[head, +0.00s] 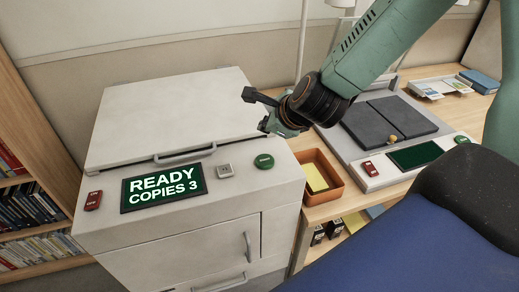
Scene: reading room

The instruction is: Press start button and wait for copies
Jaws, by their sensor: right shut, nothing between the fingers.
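The copier (190,240) stands at the left with its lid (170,110) down. Its display (163,187) reads READY COPIES 3. A round green button (264,160) is on the right of its front panel, beside a square grey button (225,171). A red switch (93,200) is at the panel's left end. Any button labels are too small to read. My right gripper (268,112) is shut and empty, above and behind the green button in the picture, apart from it. My left gripper is not in view.
An orange tray (335,190) with yellow paper stands right of the copier on a wooden desk. Beyond it is a second device (370,175) with dark panels, a blank green screen and red and green buttons. A bookshelf (30,155) borders the left.

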